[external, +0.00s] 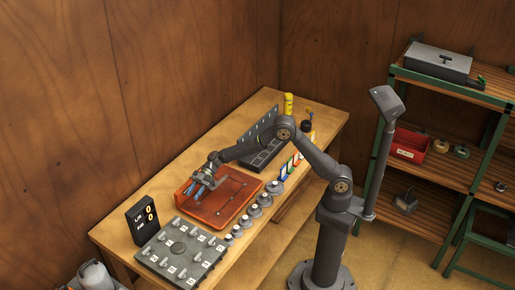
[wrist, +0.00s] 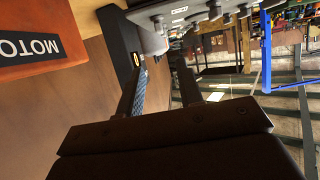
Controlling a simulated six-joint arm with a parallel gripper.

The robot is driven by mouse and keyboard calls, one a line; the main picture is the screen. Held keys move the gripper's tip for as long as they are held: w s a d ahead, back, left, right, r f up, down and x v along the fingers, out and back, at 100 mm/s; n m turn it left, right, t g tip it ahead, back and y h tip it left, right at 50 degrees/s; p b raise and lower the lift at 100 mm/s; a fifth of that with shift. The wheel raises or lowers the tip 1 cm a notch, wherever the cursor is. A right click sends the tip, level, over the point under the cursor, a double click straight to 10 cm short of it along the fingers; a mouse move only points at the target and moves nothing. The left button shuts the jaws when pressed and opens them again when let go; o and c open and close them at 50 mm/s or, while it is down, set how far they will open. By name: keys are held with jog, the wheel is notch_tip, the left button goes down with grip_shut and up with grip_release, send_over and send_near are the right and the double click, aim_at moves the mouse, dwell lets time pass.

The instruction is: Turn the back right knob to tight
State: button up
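A grey panel (external: 208,264) with several small knobs and white labels lies at the near left end of the workbench. Its knobs are too small for me to read their settings or tell which is the back right one. My gripper (external: 196,189) is above the orange-red tray (external: 222,218), beyond the panel and apart from it. In the wrist view my gripper (wrist: 160,68) has its two fingers apart with nothing between them. In that view knob-like shapes on a grey edge (wrist: 180,13) show at the top, partly cut off.
Several round grey pieces (external: 256,211) line the bench's right edge. A dark compartment tray (external: 262,157) and a yellow can (external: 288,104) are farther back. A green-framed shelf (external: 440,175) stands right.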

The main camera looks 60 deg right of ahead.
aim_at(176, 220)
jog(key=x, duration=1.4)
jog(key=shift+a, duration=0.35)
grip_shut()
